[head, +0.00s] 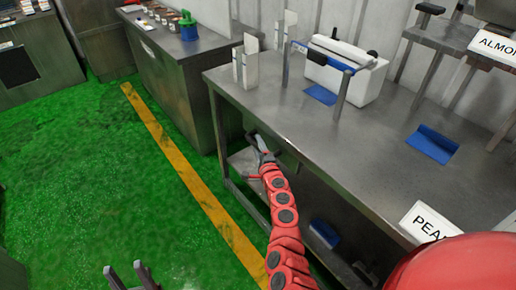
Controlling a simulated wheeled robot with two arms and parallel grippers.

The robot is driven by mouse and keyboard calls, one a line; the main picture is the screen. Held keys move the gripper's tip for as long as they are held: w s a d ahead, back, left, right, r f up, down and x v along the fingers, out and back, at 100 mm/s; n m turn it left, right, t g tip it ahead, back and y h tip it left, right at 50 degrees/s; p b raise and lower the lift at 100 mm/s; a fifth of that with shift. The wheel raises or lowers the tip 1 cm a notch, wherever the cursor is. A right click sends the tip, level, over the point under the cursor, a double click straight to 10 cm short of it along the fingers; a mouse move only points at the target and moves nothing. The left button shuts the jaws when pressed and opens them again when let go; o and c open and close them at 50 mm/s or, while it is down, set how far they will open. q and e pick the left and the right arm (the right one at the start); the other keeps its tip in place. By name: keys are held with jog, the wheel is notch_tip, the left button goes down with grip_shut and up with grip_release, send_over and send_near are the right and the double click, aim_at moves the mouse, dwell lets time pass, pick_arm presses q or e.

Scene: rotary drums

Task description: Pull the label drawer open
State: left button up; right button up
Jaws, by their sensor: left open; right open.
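The label drawer (286,153) seems to be the dark grey box front under the left end of the steel table (320,135). My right gripper (262,145), on the red arm, is at this drawer front, below the table edge. Its jaws are open; I cannot tell whether they are around the handle, which the gripper hides or makes hard to make out. My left gripper (129,274) is open and empty at the bottom edge of the view, above the green floor, well apart from the drawer.
On the table stand a white sealing machine (345,75), blue pieces (432,143) and a "PEA" label card (428,222). A lower shelf (246,160) lies under the table. The green floor (75,160) with its yellow line is clear on the left.

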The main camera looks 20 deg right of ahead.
jog(key=shift+w+f, duration=0.1)
jog(key=shift+w, duration=0.05)
grip_shut()
dwell(1.4)
